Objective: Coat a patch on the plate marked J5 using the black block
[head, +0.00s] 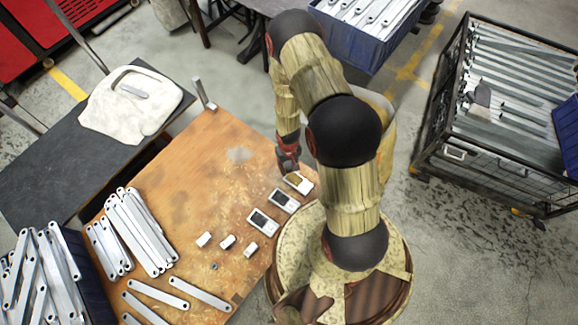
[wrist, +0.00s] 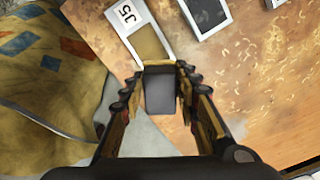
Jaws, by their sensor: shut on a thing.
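The plate marked J5 (wrist: 137,28) lies on the wooden table, white with an olive-brown patch at its lower end in the wrist view. In the head view the J5 plate (head: 298,183) is the farthest of a row of three. My gripper (wrist: 160,70) is shut on the black block (wrist: 161,98), which looks dark grey between the fingers. The block's front end is beside the brown patch in the wrist view; I cannot tell whether it touches the plate. In the head view my gripper (head: 289,165) is just beyond J5, and the block is hidden.
Two other plates (head: 284,200) (head: 262,221) with dark patches lie in line with J5. Several small white blocks (head: 228,242) and metal brackets (head: 140,232) lie nearer the table's front. The table's far part (head: 215,135) is mostly clear.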

